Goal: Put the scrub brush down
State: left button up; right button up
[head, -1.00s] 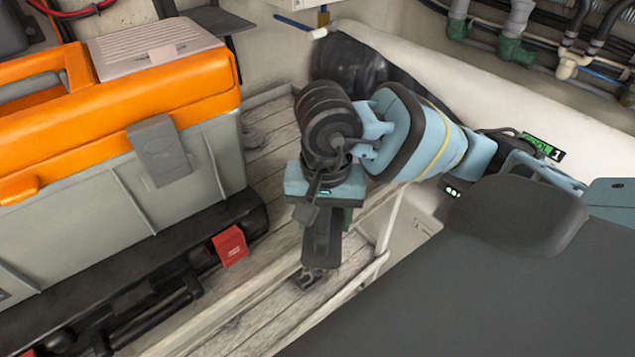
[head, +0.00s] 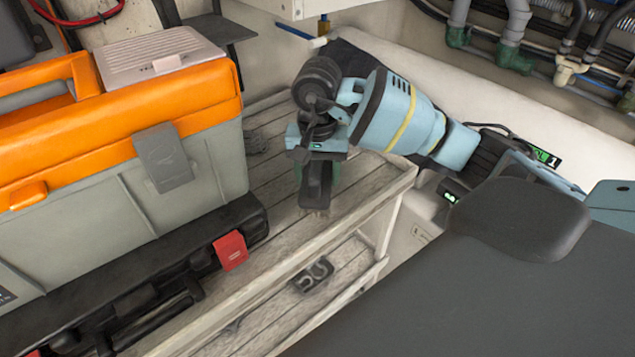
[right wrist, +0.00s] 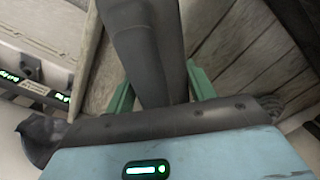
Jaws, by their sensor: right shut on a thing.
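The scrub brush (head: 315,190) is a dark grey piece held in my right gripper (head: 319,176). In the head view it points down over the upper plank shelf (head: 365,185), with a tan lower end close to the boards. I cannot tell whether it touches them. In the right wrist view, its thick dark handle (right wrist: 148,45) runs between the green fingers of my right gripper (right wrist: 160,90), which is shut on it. The far end of the brush is out of that view. My left gripper is not in view.
An orange and grey toolbox (head: 95,200) stands left on a black case (head: 235,215). A small dark metal item (head: 312,275) lies on the lower shelf. A grey lump (head: 254,141) sits behind the toolbox's right side. Bare planks lie around the brush.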

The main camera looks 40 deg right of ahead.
jog(key=shift+w+d+f, duration=0.1)
jog(key=shift+w+f, duration=0.05)
jog(key=shift+f, duration=1.55)
jog(key=shift+f, duration=0.1)
jog(key=shift+f, duration=0.1)
jog(key=o, duration=1.1)
jog(key=shift+c, duration=0.2)
notch_tip(320, 180, up, 12)
jog(key=shift+r, duration=0.2)
jog(key=shift+f, duration=0.1)
